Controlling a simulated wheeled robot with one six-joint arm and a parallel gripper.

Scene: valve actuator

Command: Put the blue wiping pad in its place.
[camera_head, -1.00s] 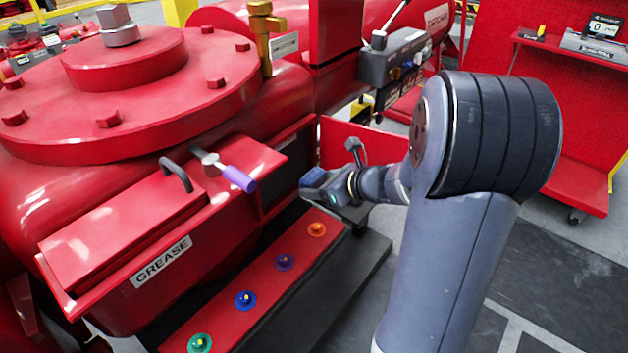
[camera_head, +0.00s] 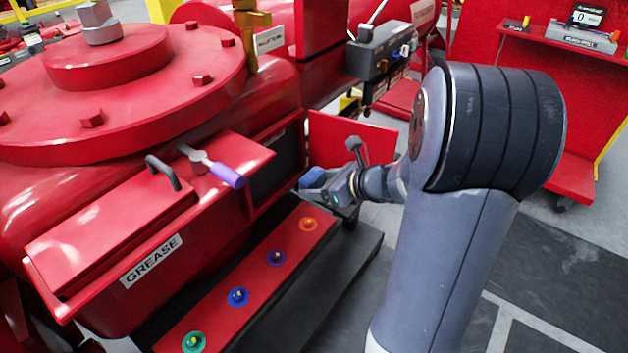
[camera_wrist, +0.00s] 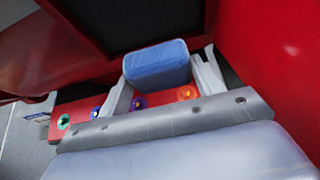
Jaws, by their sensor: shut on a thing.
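The blue wiping pad (camera_head: 313,178) is a small rounded block. My gripper (camera_head: 325,188) is shut on it, in front of the dark opening in the red machine's side. In the wrist view the pad (camera_wrist: 157,63) sits between the two fingers of my gripper (camera_wrist: 163,78), clear of the wrist plate. A dark recessed panel (camera_wrist: 130,20) with red edges lies beyond the pad in the wrist view. Whether the pad touches anything there, I cannot tell.
A red open panel (camera_head: 352,142) stands right behind my gripper. Below is a red step with orange (camera_head: 307,224), purple (camera_head: 276,258), blue (camera_head: 238,297) and green (camera_head: 193,342) fittings. A purple-handled tool (camera_head: 226,175) lies on the ledge by the GREASE box (camera_head: 110,240).

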